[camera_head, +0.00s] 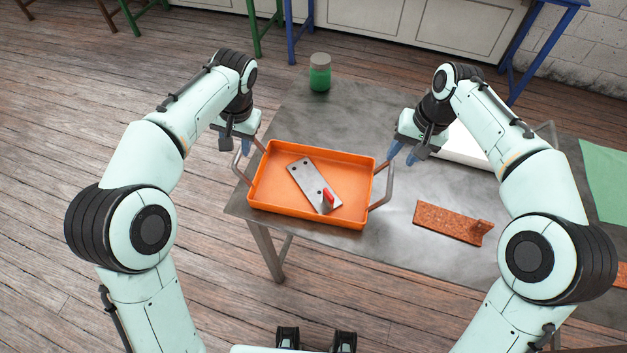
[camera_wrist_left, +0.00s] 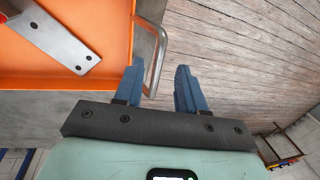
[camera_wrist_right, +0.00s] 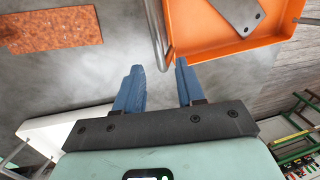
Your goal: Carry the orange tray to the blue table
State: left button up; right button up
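The orange tray (camera_head: 268,182) sits on a grey metal table and carries a metal plate with holes and a red-handled part (camera_head: 313,183). My left gripper (camera_head: 250,146) is open near the tray's left handle (camera_head: 238,168); in the left wrist view the handle (camera_wrist_left: 160,50) reaches in between the fingers (camera_wrist_left: 157,90). My right gripper (camera_head: 402,155) is open near the right handle (camera_head: 384,188); in the right wrist view that handle (camera_wrist_right: 156,35) reaches toward the gap between the fingers (camera_wrist_right: 160,88). Blue furniture legs (camera_head: 292,30) and a blue tabletop edge (camera_head: 568,3) show at the back.
The grey table (camera_head: 300,115) also holds a green jar (camera_head: 320,73), a rusty plate (camera_head: 448,221), a white tray (camera_head: 465,150) behind my right arm and a green mat (camera_head: 606,175). Green legs (camera_head: 254,30) stand at the back. Wooden floor (camera_head: 60,90) is open at left.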

aim_at(237, 156)
pick_arm(q)
jog(key=f, duration=0.3)
jog(key=a+f, duration=0.1)
jog(key=f, duration=0.2)
jog(key=shift+w+a+f, duration=0.15)
jog(key=shift+f, duration=0.1)
pick_arm(e)
jog(key=f, duration=0.4)
jog(key=a+f, duration=0.1)
jog(key=f, duration=0.1)
jog(key=shift+w+a+f, duration=0.1)
jog(key=shift+w+f, duration=0.05)
jog(key=shift+f, duration=0.1)
pick_arm(q)
grip_shut()
pick_arm(e)
grip_shut()
pick_arm(q)
jog(key=shift+r, duration=0.1)
pick_arm(e)
jog(key=shift+r, duration=0.1)
